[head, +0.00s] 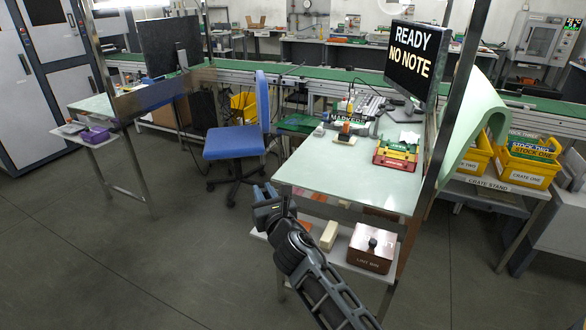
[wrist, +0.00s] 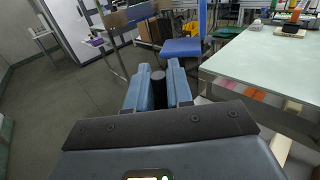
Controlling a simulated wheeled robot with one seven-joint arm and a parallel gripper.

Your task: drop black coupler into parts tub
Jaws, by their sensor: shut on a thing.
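My gripper (head: 266,194) is held out in front of the workbench's left edge, over the floor. In the wrist view its two blue-grey fingers (wrist: 158,82) are closed on a small dark cylinder, the black coupler (wrist: 158,75). The coupler is hard to make out in the head view. A small purple tub (head: 94,135) sits on a low side shelf at the far left, well away from my gripper. It shows tiny in the wrist view (wrist: 96,42). I cannot read a label on it, and its inside is not clear.
A blue chair (head: 233,142) stands between my gripper and the back line. The pale workbench (head: 345,185) is to the right, with a brown lint bin (head: 371,250) on its lower shelf. Yellow crates (head: 525,165) stand far right. Open floor (head: 190,240) lies to the left.

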